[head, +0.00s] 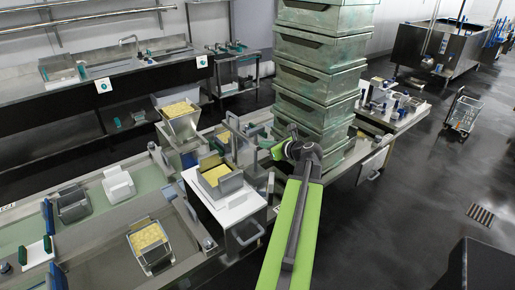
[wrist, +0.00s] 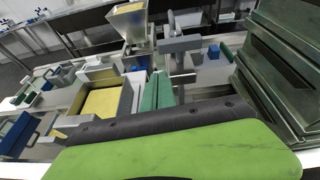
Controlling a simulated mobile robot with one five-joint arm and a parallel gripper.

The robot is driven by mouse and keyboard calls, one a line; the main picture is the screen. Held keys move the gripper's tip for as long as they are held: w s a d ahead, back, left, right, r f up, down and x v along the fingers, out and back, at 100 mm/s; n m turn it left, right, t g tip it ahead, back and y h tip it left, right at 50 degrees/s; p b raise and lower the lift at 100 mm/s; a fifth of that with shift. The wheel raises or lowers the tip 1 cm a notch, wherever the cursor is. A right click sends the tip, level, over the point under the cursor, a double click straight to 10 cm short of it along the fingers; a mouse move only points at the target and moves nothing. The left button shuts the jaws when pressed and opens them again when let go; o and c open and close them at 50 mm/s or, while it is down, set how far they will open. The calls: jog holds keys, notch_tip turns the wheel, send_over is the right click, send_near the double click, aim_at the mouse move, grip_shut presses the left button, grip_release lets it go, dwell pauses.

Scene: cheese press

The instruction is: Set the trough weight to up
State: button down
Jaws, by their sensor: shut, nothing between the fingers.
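I cannot tell for certain which part is the trough weight. A grey upright press part with a blue-grey bar (head: 234,130) stands behind the curd-filled metal trough (head: 216,181); it also shows in the wrist view (wrist: 181,47). The trough with yellow curd shows at the left of the wrist view (wrist: 127,104). My gripper (head: 263,153) is shut and empty, right of the trough and in front of the stacked crates, apart from the press part. My lime-green arm covers part of the view below it.
A tall stack of green crates (head: 322,60) stands close to my gripper on the right. A curd hopper (head: 182,120) stands behind the trough. Several tubs sit in the long vat at left. A trolley (head: 463,112) stands far right; the floor there is open.

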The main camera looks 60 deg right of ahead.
aim_at(257, 145)
jog(key=shift+m+h, duration=0.4)
jog(key=shift+m, duration=0.2)
jog(key=b+x, duration=0.1)
jog(key=x, duration=0.2)
jog(key=d+b+x, duration=0.1)
jog(key=x, duration=0.2)
jog(key=b+x, duration=0.1)
jog(key=x, duration=0.2)
jog(key=shift+s+d, duration=0.3)
jog(key=shift+d, duration=0.05)
notch_tip(257, 145, up, 13)
jog(key=p, duration=1.3)
jog(key=shift+d+r, duration=0.15)
jog(key=shift+r, duration=0.1)
